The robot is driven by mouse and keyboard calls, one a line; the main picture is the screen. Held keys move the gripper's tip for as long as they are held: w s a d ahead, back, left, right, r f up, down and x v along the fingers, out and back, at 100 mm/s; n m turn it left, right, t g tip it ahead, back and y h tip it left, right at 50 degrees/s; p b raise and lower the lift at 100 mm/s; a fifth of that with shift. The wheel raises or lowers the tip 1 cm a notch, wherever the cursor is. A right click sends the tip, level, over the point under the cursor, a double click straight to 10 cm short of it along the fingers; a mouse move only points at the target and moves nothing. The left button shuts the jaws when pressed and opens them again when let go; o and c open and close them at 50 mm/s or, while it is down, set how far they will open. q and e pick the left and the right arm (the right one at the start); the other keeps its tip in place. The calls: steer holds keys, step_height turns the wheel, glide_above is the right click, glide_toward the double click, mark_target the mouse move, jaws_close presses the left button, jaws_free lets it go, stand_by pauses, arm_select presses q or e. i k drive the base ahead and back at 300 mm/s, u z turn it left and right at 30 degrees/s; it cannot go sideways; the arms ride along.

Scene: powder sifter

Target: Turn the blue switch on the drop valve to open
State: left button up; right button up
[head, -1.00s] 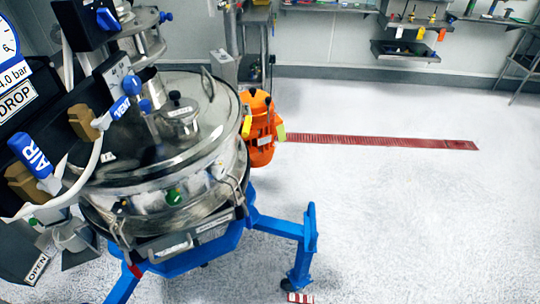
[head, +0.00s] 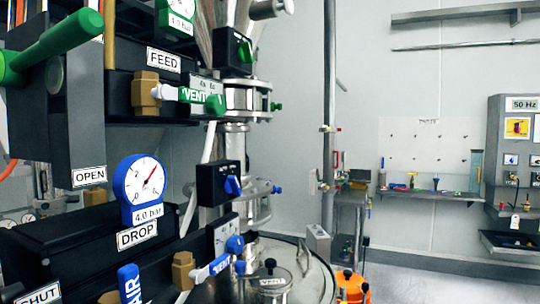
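A black box with a blue switch knob (head: 232,185) sits beside the steel drop valve pipe (head: 254,205), left of centre in the head view. The knob's small marking is too small to read. A blue-rimmed gauge (head: 140,187) reading about 4.0 bar stands above the DROP label (head: 137,236). A blue AIR lever (head: 130,284) and a blue VENT lever (head: 211,268) are at the bottom. A second, lower box (head: 222,235) has a blue knob (head: 235,244). Neither of my grippers is in view.
Above is the FEED row, with a green VENT lever (head: 195,95), a green-knobbed switch box (head: 236,50) and a large green handle (head: 60,45). The steel sifter lid (head: 315,285) is at the bottom, beside an orange motor (head: 350,287). Shelves (head: 430,194) line the far wall.

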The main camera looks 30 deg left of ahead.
mark_target(232, 184)
steer(key=u, duration=1.55)
